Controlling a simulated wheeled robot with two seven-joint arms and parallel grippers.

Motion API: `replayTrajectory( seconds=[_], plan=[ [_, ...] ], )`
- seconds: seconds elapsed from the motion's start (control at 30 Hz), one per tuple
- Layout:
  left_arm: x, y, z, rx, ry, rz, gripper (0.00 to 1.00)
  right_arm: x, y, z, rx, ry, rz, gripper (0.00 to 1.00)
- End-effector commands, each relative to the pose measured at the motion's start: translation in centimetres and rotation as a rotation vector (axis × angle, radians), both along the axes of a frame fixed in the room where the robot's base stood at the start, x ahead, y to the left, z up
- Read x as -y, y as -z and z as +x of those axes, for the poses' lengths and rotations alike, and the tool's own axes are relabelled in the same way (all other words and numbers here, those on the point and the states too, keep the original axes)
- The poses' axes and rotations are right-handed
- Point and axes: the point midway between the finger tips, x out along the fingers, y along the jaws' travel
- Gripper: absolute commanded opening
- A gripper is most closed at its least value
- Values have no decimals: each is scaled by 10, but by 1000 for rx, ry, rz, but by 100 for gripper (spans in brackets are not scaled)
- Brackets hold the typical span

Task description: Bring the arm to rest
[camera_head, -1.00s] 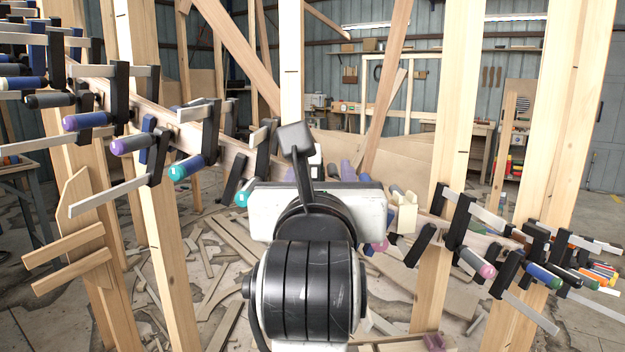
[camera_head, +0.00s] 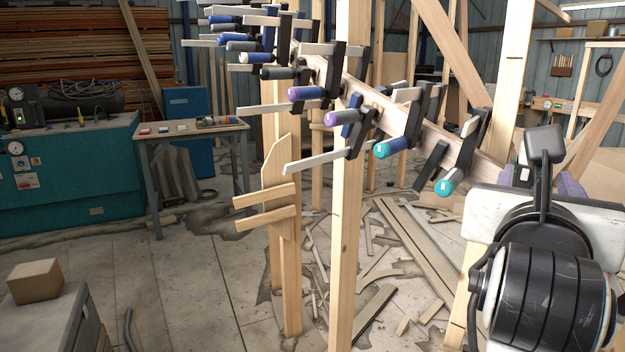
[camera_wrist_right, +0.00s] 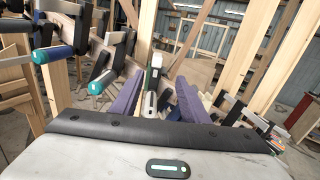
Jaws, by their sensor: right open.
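My right arm stands at the right of the head view, with the dark wrist hiding most of the gripper (camera_head: 540,180). In the right wrist view the purple fingers of this gripper (camera_wrist_right: 157,98) are apart, so it is open. A clamp with a green and white part (camera_wrist_right: 152,84) shows between the fingers in that picture; I cannot tell how far beyond them it is, and nothing looks gripped. The curved wooden stringer (camera_head: 400,115) runs down toward the arm, with several clamps, such as one with a teal-ended handle (camera_head: 445,187), along it. My left gripper is not in view.
Upright wooden posts (camera_head: 348,230) stand close in front. Loose wood strips (camera_head: 410,245) lie on the floor. A small side table (camera_head: 190,132), a teal machine (camera_head: 70,175) and a cardboard box (camera_head: 35,281) are at the left. Open floor lies between them.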

Motion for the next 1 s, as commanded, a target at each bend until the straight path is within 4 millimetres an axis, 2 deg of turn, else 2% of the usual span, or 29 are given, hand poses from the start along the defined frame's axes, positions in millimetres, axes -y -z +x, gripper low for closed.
replayTrajectory(
  seconds=[0.03, 0.3, 0.43, 0.63, 1.0],
  plan=[
    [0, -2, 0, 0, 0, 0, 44, 1, -13, 7, 33, -17, 60, 41],
    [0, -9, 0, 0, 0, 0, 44, 30, -13, 46, 33, -17, 61, 41],
    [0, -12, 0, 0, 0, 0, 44, 39, -14, 59, 35, -18, 60, 41],
    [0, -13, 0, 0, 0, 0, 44, 45, -13, 68, 35, -18, 61, 41],
    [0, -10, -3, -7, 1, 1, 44, 47, -11, 68, 34, -14, 57, 41]
  ],
)
